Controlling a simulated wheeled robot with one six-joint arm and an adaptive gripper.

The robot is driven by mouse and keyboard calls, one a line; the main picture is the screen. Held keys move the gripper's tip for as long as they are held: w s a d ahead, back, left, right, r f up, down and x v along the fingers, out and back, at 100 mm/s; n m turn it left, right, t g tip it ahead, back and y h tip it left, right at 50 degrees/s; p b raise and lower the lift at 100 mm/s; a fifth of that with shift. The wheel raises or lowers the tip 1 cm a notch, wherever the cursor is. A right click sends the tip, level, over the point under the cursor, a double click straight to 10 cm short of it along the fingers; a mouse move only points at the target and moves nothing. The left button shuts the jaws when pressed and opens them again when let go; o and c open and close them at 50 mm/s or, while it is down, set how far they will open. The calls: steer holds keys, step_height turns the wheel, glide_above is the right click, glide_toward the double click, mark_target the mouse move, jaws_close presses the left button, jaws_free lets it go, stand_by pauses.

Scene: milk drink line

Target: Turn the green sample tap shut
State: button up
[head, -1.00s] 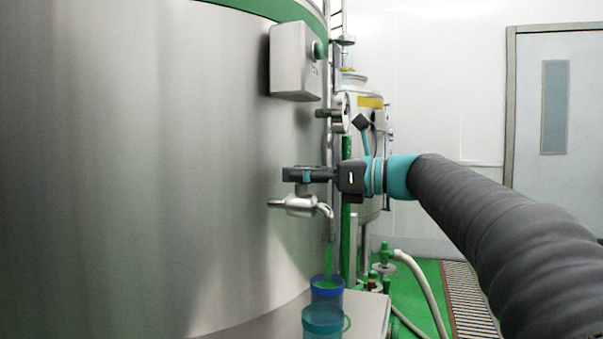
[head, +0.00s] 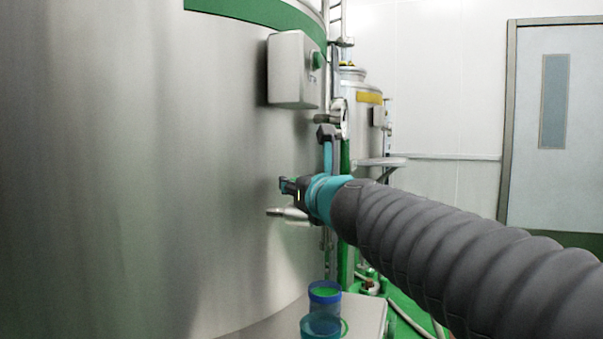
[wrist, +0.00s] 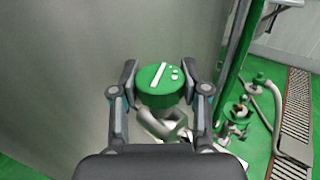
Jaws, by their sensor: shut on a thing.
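The green sample tap's round knob (wrist: 158,90) shows in the wrist view, with a white bar and white dots on its top. My gripper (wrist: 160,80) is shut on the knob, one finger on each side. In the head view my gripper (head: 287,186) is beside the tank wall and hides the knob. The metal tap body (head: 287,214) shows below it; the metal spout (wrist: 172,127) curves below the knob in the wrist view. A blue-rimmed cup (head: 325,296) with green inside stands below the tap. I see no green stream above it now.
The large steel tank (head: 130,190) fills the left. A grey box (head: 292,70) with a green button juts from it above my gripper. A second cup (head: 320,327) stands in front of the first. Hoses and a floor grate (wrist: 296,110) are at right.

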steer(key=m+h, duration=0.1)
steer(key=h, duration=0.1)
steer(key=m+t+h+b, duration=0.1)
steer(key=h, duration=0.1)
steer(key=shift+a+m, duration=0.15)
steer(key=shift+m, duration=0.25)
steer(key=shift+m+h+b, duration=0.6)
steer(key=shift+m+h, duration=0.4)
steer(key=shift+h, duration=0.7)
steer(key=shift+d+f+h, duration=0.15)
steer(key=shift+d+h, duration=0.05)
steer(key=shift+h, duration=0.1)
steer(key=o, duration=1.2)
steer(key=shift+c, duration=0.2)
steer(key=s+a, duration=0.1)
steer(key=s, duration=1.1)
steer(key=shift+a, duration=0.15)
